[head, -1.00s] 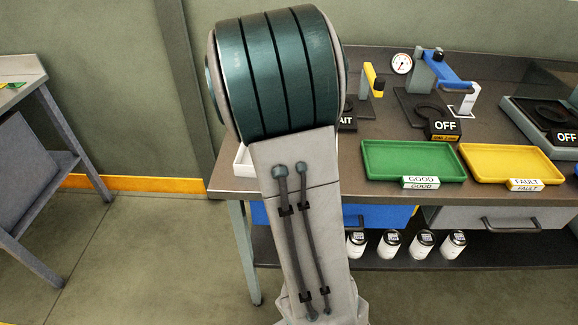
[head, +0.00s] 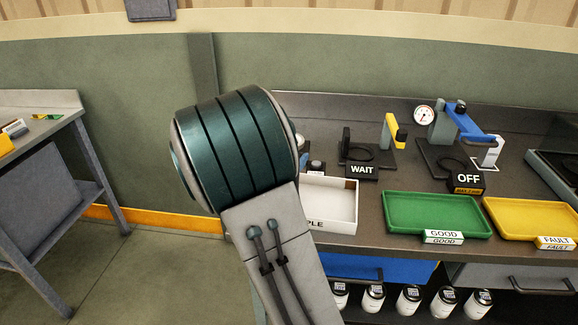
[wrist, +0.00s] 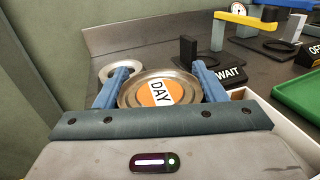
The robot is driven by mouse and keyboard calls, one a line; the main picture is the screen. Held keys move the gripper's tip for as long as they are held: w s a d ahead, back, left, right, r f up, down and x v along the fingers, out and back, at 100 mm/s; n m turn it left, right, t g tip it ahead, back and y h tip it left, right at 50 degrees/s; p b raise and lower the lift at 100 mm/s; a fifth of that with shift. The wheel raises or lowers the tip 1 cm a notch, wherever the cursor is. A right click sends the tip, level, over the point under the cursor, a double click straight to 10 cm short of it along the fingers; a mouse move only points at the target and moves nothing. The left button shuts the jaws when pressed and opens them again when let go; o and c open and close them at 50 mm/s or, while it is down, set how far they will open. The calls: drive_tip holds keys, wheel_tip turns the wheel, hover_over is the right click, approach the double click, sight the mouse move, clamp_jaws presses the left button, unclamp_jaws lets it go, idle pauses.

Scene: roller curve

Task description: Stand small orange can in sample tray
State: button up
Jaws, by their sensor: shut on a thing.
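A can with an orange and white lid marked DAY (wrist: 157,93) sits between the blue fingers of my gripper (wrist: 158,80) in the wrist view. The fingers are shut on its two sides, and its lid faces the camera. The white sample tray (head: 340,222) stands on the bench, left of the green tray, in the head view; my arm covers its left part. In the wrist view its white wall (wrist: 283,122) shows right of and below the can. The can's base is hidden, so I cannot tell whether it touches the tray. The head view hides my gripper behind my arm.
A round metal-rimmed thing (wrist: 120,71) stands behind the left finger. A WAIT fixture (head: 362,170) and an OFF press (head: 468,180) stand behind the trays. Green GOOD (head: 437,213) and yellow FAULT (head: 530,218) trays are to the right, both empty.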

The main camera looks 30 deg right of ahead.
drive_tip(key=shift+f, duration=1.5)
drive_tip(key=shift+f, duration=0.1)
drive_tip(key=o, duration=1.1)
drive_tip(key=shift+c, duration=0.2)
